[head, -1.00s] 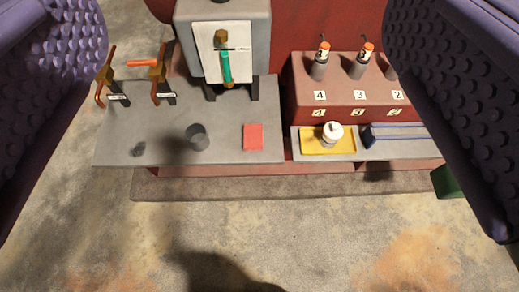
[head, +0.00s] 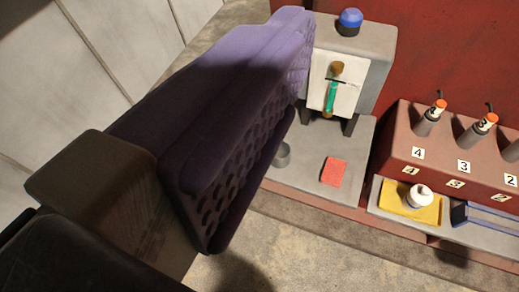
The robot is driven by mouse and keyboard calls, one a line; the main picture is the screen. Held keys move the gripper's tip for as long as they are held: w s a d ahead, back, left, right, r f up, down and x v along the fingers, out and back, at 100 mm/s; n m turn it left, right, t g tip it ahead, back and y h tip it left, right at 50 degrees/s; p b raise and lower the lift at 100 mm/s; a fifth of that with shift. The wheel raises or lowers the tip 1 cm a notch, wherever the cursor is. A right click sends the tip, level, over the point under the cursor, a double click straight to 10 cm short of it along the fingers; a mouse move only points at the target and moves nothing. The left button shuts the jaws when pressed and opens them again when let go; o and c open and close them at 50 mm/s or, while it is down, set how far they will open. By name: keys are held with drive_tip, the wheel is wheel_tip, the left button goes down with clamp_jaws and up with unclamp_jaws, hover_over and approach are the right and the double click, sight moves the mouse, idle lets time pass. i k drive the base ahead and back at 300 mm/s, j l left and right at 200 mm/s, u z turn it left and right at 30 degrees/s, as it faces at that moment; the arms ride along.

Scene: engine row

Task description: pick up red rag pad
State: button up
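The red rag pad (head: 334,171) lies flat on the grey bench top (head: 300,178), right of centre in the head view, below the grey box. It is fully visible, and nothing touches it. One purple ridged finger of my gripper (head: 235,125) fills the left and middle of the view. Its studded inner face is bare, with nothing pressed against it. The other finger is out of frame. My gripper looks open and empty, apart from the pad, and it hides the left part of the bench.
A small grey cup (head: 282,155) stands left of the pad. The grey box (head: 368,50) with a blue knob stands behind. At right are a yellow tray (head: 388,195) with a white bottle (head: 420,196), a blue-edged tray (head: 490,222) and a numbered red block (head: 440,150).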

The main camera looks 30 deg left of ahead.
sight(332, 174)
drive_tip(key=i, duration=1.35)
